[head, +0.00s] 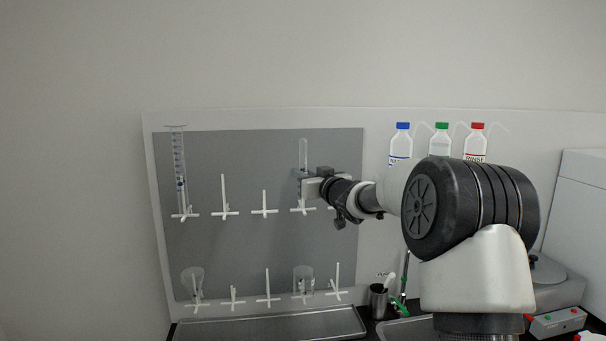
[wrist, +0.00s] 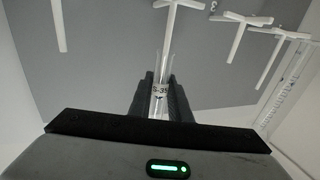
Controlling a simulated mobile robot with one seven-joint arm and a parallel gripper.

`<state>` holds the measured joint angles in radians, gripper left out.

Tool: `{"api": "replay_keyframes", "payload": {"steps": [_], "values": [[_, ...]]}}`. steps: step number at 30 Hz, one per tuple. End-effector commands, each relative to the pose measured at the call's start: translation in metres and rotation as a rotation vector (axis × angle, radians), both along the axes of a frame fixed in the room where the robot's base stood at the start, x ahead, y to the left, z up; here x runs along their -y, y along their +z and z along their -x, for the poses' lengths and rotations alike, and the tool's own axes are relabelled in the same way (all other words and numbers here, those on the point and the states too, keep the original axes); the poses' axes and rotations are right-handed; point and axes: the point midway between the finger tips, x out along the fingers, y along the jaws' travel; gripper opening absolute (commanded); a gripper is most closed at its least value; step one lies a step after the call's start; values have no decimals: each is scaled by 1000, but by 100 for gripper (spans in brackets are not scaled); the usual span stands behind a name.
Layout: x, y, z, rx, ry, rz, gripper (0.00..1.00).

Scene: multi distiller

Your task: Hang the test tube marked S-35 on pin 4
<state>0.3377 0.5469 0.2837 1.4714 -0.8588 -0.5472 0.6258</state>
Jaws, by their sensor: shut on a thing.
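My gripper (head: 302,181) is shut on a clear test tube (head: 303,152), which stands upright in front of the grey board. In the wrist view, the tube (wrist: 159,92) carries a label reading S-35 and sits between the dark fingers. A white pin (head: 303,209), fourth from the left in the upper row, shows just below my gripper. In the wrist view, this pin (wrist: 177,6) reaches down to the tube's open end. I cannot tell whether the tube is around the pin or in front of it. The neighbouring pin (wrist: 240,34) has a digit like 3.
A graduated cylinder (head: 179,170) hangs at the upper left. Two beakers (head: 193,280) (head: 304,279) hang on the lower row. Bare pins (head: 224,200) (head: 264,206) stand left of my gripper. Capped bottles (head: 402,146) are at the right. A tray (head: 270,327) lies below the board.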

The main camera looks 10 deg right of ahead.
Motion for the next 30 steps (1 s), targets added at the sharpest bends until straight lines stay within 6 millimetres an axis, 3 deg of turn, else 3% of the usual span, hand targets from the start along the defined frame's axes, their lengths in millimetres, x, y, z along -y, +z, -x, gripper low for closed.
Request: {"api": "replay_keyframes", "payload": {"steps": [30], "values": [[0,-51,0,0,0,0,0]]}}
